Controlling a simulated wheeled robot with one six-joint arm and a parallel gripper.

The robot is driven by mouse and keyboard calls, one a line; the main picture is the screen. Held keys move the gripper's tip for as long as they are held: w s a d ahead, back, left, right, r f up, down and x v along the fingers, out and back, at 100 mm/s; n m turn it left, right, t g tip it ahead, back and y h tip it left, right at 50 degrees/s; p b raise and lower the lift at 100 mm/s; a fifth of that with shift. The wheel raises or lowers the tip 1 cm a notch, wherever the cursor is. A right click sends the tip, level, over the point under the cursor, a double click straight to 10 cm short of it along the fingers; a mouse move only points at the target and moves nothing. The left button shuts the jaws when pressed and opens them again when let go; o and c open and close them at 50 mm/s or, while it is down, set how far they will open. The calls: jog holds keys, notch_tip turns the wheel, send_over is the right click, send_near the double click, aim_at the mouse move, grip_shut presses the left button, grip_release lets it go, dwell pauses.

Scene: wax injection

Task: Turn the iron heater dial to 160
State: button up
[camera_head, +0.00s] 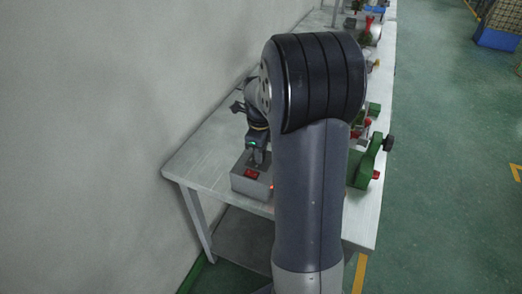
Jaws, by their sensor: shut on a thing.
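The iron heater is a grey box (252,184) with a red switch on its front face, standing on the near left part of the white table. My gripper (258,158) points down onto the top of the box, partly behind my own arm. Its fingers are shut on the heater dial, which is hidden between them. The dial's setting and any numbers cannot be read from here.
The white table (200,163) runs away along the grey wall. A green clamp-like device (366,165) with a black knob stands near the table's right edge. More red and green devices stand farther back. Bare tabletop shows left of the heater.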

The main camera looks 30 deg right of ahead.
jog(key=o, duration=1)
jog(key=r, duration=1)
jog(key=shift+s+a+r, duration=0.15)
jog(key=shift+s+r, duration=0.05)
jog(key=shift+r, duration=0.2)
notch_tip(320, 180, down, 11)
jog(key=shift+w+r, duration=0.15)
